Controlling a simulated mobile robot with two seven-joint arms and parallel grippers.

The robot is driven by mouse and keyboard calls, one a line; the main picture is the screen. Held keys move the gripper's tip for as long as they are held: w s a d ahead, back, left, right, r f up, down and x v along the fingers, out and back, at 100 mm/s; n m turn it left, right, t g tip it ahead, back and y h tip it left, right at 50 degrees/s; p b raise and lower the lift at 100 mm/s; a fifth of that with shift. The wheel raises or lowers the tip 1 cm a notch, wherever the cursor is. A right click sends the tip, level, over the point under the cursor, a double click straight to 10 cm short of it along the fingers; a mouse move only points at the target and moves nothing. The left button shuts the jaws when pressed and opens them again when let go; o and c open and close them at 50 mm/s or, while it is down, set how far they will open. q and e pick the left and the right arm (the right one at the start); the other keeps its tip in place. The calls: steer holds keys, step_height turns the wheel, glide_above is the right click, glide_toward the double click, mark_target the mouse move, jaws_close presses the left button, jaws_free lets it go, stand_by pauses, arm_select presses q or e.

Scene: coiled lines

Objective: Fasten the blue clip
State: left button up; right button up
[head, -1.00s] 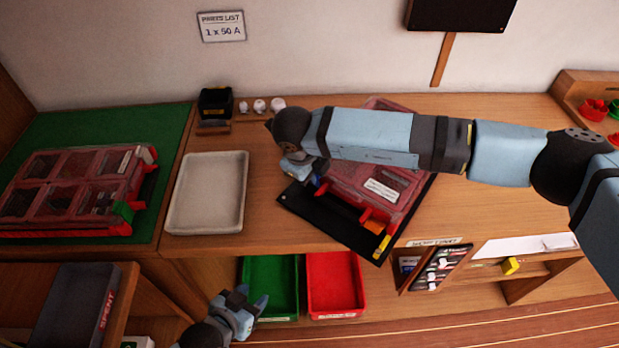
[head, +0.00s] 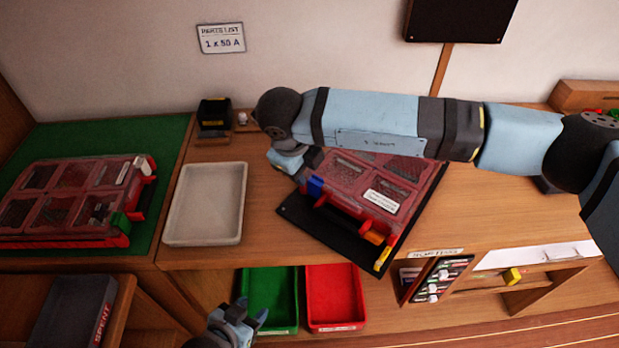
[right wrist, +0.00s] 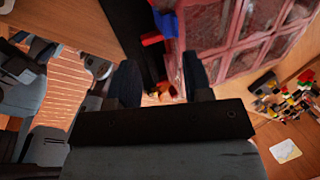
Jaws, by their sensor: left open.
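The red case (head: 390,168) with a clear compartment lid lies angled on a black mat (head: 325,233), its lid down. The blue clip (head: 314,186) is at its front left corner and also shows in the right wrist view (right wrist: 168,22); I cannot tell whether it is fastened. An orange clip (head: 373,237) is at the front right corner. My right gripper (right wrist: 160,85) is open and empty beside the case; its fingertips are largely hidden in the head view, near the blue clip. My left gripper (head: 252,316) is open and empty, low by the green bin.
A white tray (head: 205,204) lies left of the mat. A second red case (head: 70,200) rests on a green mat at the left. Green (head: 270,297) and red (head: 333,295) bins sit below the bench edge. My right arm spans above the case's back part.

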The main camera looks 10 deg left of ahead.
steer(key=d+v, duration=0.1)
steer(key=v, duration=0.5)
steer(key=shift+a+r+b, duration=0.3)
steer(key=shift+a+r, duration=0.1)
steer(key=shift+a, duration=0.1)
steer(key=shift+s, duration=0.15)
